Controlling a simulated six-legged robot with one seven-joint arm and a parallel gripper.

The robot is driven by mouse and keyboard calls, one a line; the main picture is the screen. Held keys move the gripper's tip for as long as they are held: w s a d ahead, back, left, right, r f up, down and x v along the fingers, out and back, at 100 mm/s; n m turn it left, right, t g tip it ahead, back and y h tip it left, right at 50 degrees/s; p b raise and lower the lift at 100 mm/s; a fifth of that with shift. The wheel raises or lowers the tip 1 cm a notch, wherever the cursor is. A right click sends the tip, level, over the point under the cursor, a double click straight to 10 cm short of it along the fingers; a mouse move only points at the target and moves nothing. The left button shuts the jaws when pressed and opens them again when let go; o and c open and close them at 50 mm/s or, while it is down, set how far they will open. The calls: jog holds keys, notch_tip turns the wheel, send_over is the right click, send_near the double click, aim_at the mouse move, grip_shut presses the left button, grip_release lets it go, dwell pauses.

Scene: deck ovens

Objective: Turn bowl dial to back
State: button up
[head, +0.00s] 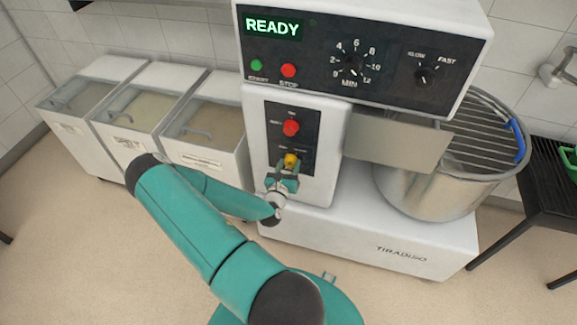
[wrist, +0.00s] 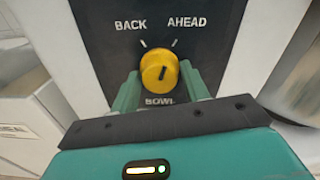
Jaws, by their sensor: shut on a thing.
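The yellow bowl dial (head: 291,160) is on the lower black panel at the front of the mixer. In the wrist view the dial (wrist: 159,70) sits above the word BOWL and below the marks BACK, at left, and AHEAD, at right. Its dark pointer line leans slightly right of upright, towards AHEAD. My gripper (head: 287,173) reaches the dial from below. In the wrist view my gripper (wrist: 160,82) has one green finger on each side of the dial and is shut on it. The fingers hide parts of the dial's lower sides.
A red knob (head: 291,128) is just above the dial. The control panel (head: 320,50) shows READY, with green and red buttons, a timer and a speed knob. A steel bowl (head: 430,192) is at right. White bins (head: 205,140) stand at left. The floor in front is clear.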

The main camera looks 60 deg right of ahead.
jog(key=n, duration=0.4)
jog(key=shift+n, duration=0.3)
jog(key=shift+s+n, duration=0.1)
jog(key=shift+n, duration=2.4)
jog(key=o, duration=0.8)
jog(key=shift+a, duration=0.1)
jog(key=s+a, duration=0.2)
jog(key=a, duration=1.1)
jog(key=shift+a, duration=0.25)
jog(key=shift+r, duration=0.1)
